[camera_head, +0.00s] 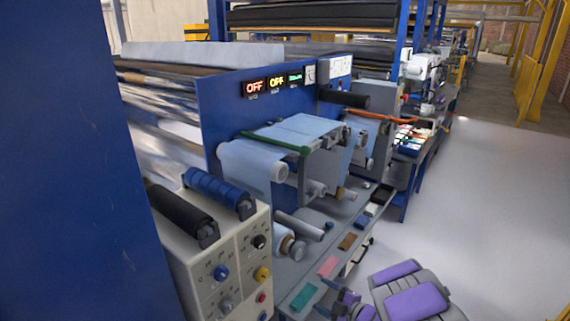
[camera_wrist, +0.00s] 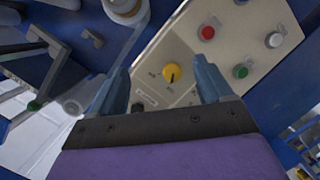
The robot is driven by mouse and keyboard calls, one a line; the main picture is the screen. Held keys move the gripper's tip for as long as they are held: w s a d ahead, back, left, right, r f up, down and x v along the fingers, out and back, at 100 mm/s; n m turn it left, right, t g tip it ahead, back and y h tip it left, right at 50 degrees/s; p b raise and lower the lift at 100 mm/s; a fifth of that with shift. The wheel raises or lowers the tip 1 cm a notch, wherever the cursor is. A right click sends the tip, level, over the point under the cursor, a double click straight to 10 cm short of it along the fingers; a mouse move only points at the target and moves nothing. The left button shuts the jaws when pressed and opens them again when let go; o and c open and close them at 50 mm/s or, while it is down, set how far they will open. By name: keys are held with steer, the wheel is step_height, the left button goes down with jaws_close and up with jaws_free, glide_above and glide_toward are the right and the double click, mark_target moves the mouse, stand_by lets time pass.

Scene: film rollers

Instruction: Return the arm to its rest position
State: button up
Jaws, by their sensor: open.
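My arm, grey with purple covers, shows at the lower right of the head view, bent low beside the machine's front. Its far end is partly cut off by the bottom edge there. In the wrist view, my gripper (camera_wrist: 161,64) has its two blue-grey fingers spread apart with nothing held between them. It points at the beige control panel (camera_wrist: 235,65). A yellow knob (camera_wrist: 177,72) appears between the fingers. I cannot tell whether the fingers touch the panel.
In the head view, the control box (camera_head: 212,258) carries knobs and two rollers. Behind it is a blue machine plate (camera_head: 222,100) with film rolls. A shelf (camera_head: 300,283) with coloured blocks lies near my arm. Open pale floor (camera_head: 490,220) is at right.

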steer(key=w+d+r+m+h, duration=0.3)
steer(key=w+d+r+h, duration=0.15)
steer(key=d+h, duration=0.35)
steer(key=s+d+r+m+g+h, duration=0.3)
steer(key=s+d+r+m+h, duration=0.4)
steer(key=s+d+r+m, duration=0.5)
steer(key=s+a+r+m+g+y, duration=0.1)
steer(key=s+a, duration=0.5)
steer(key=s, duration=0.6)
steer(key=s+a+r+m+g+y, duration=0.1)
steer(key=s+a+g, duration=0.4)
steer(key=s, duration=0.7)
steer(key=s+a+r+m+g+y, duration=0.2)
steer(key=s+a+r+g, duration=0.2)
steer(key=s+a, duration=0.4)
steer(key=s, duration=0.4)
steer(key=shift+a+r+y, duration=0.15)
steer(key=shift+r+y, duration=0.15)
